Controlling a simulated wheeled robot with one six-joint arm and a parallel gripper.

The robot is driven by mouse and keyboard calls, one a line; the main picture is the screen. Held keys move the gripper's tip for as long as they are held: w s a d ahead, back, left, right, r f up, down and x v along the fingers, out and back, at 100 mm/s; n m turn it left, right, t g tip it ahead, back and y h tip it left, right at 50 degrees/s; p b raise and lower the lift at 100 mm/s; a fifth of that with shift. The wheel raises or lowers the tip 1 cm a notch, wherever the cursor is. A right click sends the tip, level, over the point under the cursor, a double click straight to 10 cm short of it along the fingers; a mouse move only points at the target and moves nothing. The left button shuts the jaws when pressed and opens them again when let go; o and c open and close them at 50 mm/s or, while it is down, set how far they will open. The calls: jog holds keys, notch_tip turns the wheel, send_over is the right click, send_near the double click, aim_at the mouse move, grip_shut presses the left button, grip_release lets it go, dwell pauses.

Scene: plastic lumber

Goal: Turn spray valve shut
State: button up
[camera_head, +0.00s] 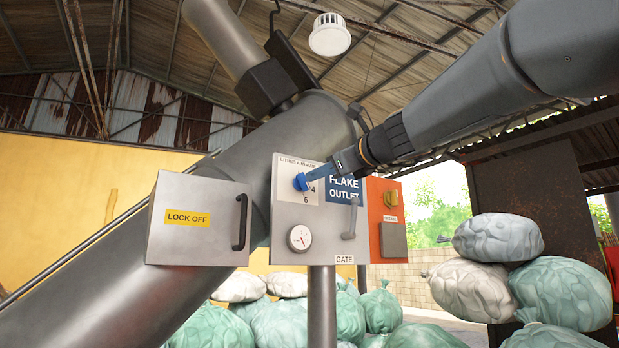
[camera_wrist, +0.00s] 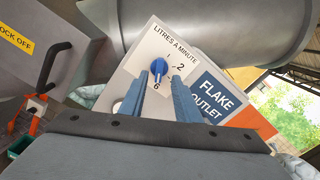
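The spray valve is a blue knob (camera_head: 300,182) on a white dial plate marked "LITRES A MINUTE", at the upper left of a grey panel (camera_head: 286,225). The wrist view shows the knob (camera_wrist: 159,73) with the figures 2 and 6 near it. I cannot tell exactly where the knob points. My gripper (camera_head: 311,176) reaches in from the upper right, its blue fingertips close to the knob. In the wrist view my gripper (camera_wrist: 158,78) has its fingers apart, with the knob showing between the tips. Contact is not clear.
A grey "LOCK OFF" box (camera_head: 200,240) with a black handle stands left of the panel. Below the knob are a round gauge (camera_head: 300,238) and a gate lever (camera_head: 351,220). An orange box (camera_head: 387,192) with a yellow knob is at the right. Stuffed bags (camera_head: 500,238) lie beyond.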

aim_at(305, 179)
jog(key=p+x, duration=0.2)
jog(key=x, duration=0.4)
jog(key=shift+w+a, duration=0.1)
grip_shut()
